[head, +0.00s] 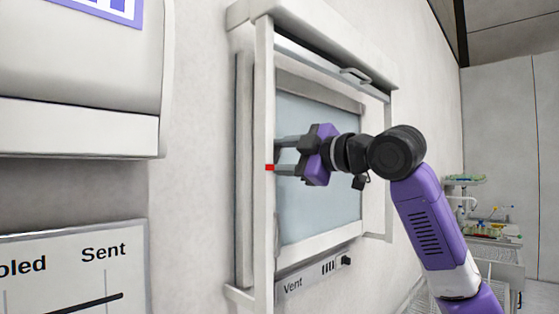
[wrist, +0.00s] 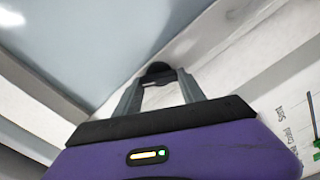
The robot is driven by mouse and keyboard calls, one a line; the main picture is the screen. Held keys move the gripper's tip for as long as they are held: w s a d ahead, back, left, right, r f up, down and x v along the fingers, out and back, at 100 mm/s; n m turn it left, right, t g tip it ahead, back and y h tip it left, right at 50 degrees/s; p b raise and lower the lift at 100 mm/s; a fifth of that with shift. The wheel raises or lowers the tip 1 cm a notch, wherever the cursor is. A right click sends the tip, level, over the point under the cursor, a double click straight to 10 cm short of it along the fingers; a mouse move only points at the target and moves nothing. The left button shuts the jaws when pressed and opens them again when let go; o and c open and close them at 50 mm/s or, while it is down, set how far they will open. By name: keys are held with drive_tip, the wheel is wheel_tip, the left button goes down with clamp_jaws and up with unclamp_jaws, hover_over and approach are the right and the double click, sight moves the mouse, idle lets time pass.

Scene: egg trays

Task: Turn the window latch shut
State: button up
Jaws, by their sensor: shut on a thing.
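The window (head: 318,115) is set in the white wall, with a pale blue pane and a white frame. My gripper (head: 281,156) reaches to the pane's left side, its two grey fingers level with the frame's left upright. In the wrist view, my gripper (wrist: 158,84) is shut on the latch (wrist: 158,70), a small dark rounded piece at the fingertips, beside the pane. In the head view the latch is hidden behind the upright and fingers, so its angle cannot be told. A small red mark (head: 269,167) shows on the upright beside the lower finger.
A vent plate (head: 292,286) with a dark slider is below the window. A white box (head: 75,130) and a lettered board (head: 75,260) are on the wall at left. A metal handle (head: 355,76) is at the window's top. A laden cart (head: 492,240) stands far right.

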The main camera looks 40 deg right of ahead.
drive_tip(key=n, duration=0.2)
drive_tip(key=n+b, duration=0.1)
drive_tip(key=n, duration=0.2)
drive_tip(key=shift+f+n, duration=0.2)
drive_tip(key=shift+n, duration=0.1)
idle(0.4)
drive_tip(key=o, duration=1.4)
drive_tip(key=shift+c, duration=0.2)
drive_tip(key=s+b, duration=0.2)
drive_tip(key=s, duration=0.5)
drive_tip(key=shift+s, duration=0.4)
drive_tip(key=shift+d, duration=0.1)
